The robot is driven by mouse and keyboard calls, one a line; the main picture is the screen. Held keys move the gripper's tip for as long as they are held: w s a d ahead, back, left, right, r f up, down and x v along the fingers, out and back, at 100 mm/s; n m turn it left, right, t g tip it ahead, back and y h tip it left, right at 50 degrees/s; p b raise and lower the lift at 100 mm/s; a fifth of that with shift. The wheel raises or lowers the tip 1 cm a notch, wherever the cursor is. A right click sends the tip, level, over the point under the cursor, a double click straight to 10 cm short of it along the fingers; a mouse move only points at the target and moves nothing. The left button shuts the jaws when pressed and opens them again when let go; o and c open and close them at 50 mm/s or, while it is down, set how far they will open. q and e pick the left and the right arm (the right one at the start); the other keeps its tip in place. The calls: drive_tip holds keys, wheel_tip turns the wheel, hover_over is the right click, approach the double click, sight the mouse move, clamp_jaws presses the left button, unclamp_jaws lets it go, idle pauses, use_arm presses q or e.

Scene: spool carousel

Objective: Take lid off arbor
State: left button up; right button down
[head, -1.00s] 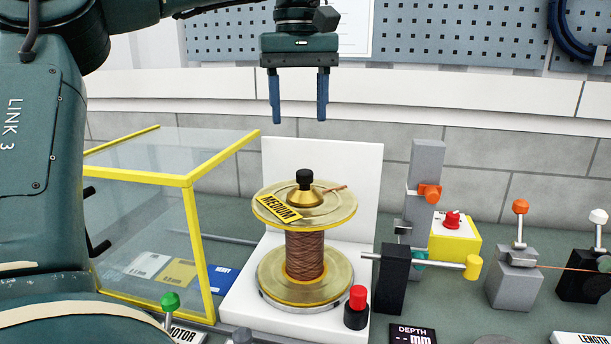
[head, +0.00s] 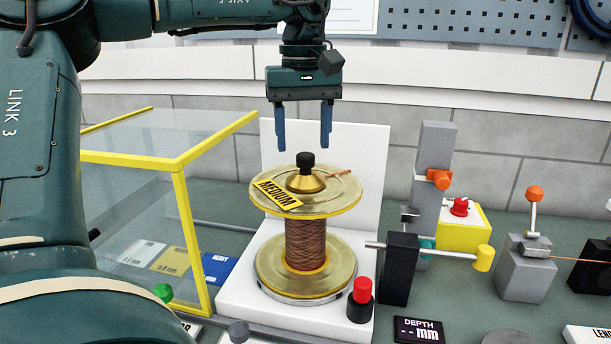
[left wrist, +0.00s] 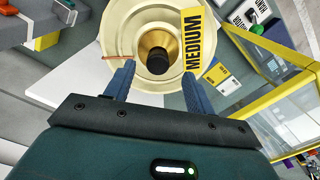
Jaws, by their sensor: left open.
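The lid is a brass cone with a black knob (head: 306,163) on top of the upright arbor; the knob also shows in the left wrist view (left wrist: 158,61). It sits on the upper flange of a copper-wire spool (head: 305,245) bearing a yellow MEDIUM label (head: 277,194). The arbor shaft is hidden inside the spool. My left gripper (head: 304,148) is open and empty, pointing down just above and behind the knob in the head view. In the left wrist view its fingers (left wrist: 158,85) stand to either side, with the knob between and beyond them. My right gripper is not in view.
A clear box with yellow edges (head: 178,163) stands left of the spool. A white panel (head: 376,150) rises behind it. A red button (head: 362,290), a black block with a rod (head: 400,265) and a grey post (head: 437,150) stand to the right. A DEPTH display (head: 418,330) is in front.

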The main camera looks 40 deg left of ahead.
sight(305, 154)
use_arm(q)
wheel_tip(305, 154, down, 4)
drive_tip(key=shift+w+d+f, duration=0.1)
drive_tip(key=shift+d, duration=0.05)
drive_tip(key=shift+c, duration=0.4)
drive_tip(key=c, duration=1.1)
